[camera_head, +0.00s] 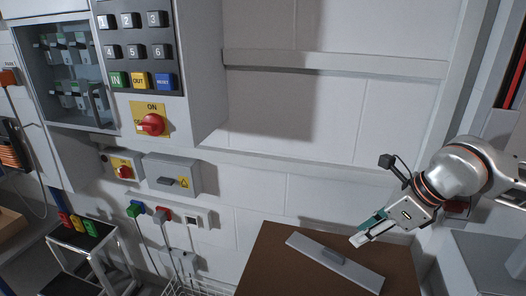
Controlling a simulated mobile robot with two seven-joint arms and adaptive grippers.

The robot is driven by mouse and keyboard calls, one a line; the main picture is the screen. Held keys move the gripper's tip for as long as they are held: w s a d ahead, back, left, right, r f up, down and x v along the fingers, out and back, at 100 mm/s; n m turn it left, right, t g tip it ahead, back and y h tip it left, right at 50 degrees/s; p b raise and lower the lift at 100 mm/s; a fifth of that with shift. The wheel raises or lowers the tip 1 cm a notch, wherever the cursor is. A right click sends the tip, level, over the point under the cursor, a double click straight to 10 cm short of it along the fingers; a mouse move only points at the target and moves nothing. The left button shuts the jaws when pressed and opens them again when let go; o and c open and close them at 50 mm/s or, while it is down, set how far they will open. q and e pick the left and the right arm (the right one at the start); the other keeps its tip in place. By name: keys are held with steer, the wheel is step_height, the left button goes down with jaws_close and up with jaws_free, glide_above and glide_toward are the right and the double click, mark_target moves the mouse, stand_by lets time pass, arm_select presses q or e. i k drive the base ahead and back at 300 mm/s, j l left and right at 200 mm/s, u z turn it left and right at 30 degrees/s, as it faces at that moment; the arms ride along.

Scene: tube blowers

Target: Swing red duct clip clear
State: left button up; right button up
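I cannot make out a red duct clip for certain. A small dark red part (457,207) shows at the right, partly hidden behind my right gripper and wrist. My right gripper (362,232) comes in from the right and points down-left, over the far right part of the brown bench top (273,272). One finger looks teal and the other pale. They lie close together from this angle, so the gap between them is unclear. My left gripper is not in view.
A grey metal plate with a handle (309,247) lies on the bench top below my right gripper. A red rotary switch (152,124), a keypad (137,51) and a grey box (171,175) are on the left. The wall recess (325,109) is empty.

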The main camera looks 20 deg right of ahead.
mark_target(458, 206)
steer(key=k+j, duration=0.8)
steer(key=j, duration=0.1)
